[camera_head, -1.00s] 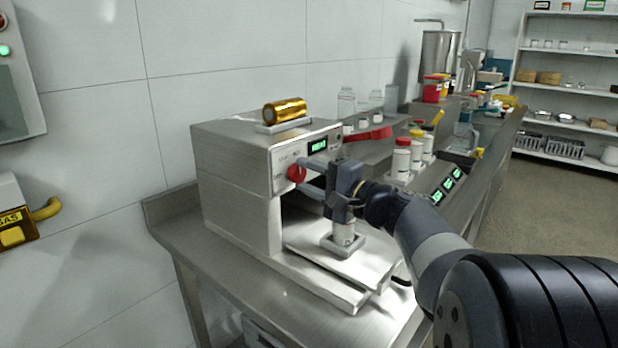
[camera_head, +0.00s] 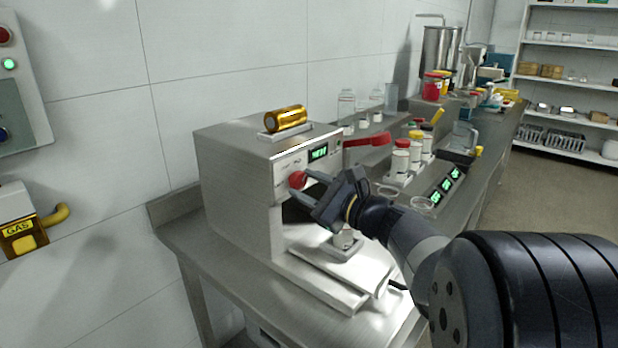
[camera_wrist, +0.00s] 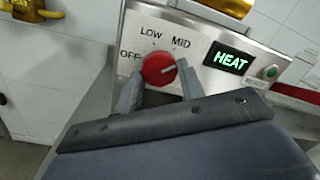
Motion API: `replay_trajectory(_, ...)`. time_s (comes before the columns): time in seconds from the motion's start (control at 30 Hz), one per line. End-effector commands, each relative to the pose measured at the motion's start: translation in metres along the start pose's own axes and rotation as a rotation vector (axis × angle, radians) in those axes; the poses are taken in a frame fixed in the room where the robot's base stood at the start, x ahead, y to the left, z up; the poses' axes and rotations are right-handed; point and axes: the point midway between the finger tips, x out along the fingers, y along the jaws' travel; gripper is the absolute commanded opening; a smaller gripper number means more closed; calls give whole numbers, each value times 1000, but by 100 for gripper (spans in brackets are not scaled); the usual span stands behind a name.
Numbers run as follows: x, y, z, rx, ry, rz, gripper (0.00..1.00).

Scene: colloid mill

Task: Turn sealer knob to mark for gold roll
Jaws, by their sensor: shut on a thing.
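The red sealer knob (camera_head: 297,180) sits on the front panel of the steel sealer (camera_head: 240,170). OFF and LOW labels also show. My gripper (camera_head: 300,186) is shut on the knob, one finger on each side; the fingers (camera_wrist: 160,80) also show in the wrist view. The gold roll (camera_head: 286,117) lies on a small holder on top of the sealer. The green display (camera_wrist: 232,60) reads HEAT.
A red lever handle (camera_head: 368,140) sticks out right of the panel. Red- and yellow-capped jars (camera_head: 401,158) stand behind on the bench. A yellow GAS box (camera_head: 22,226) is on the left wall.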

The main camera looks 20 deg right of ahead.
Motion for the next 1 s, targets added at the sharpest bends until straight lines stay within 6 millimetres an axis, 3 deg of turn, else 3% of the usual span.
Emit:
replay_trajectory(0.6, 0, 0, 3, 550, 36, -4, 15)
replay_trajectory(1.0, 0, 1, 2, 734, 46, -6, 15)
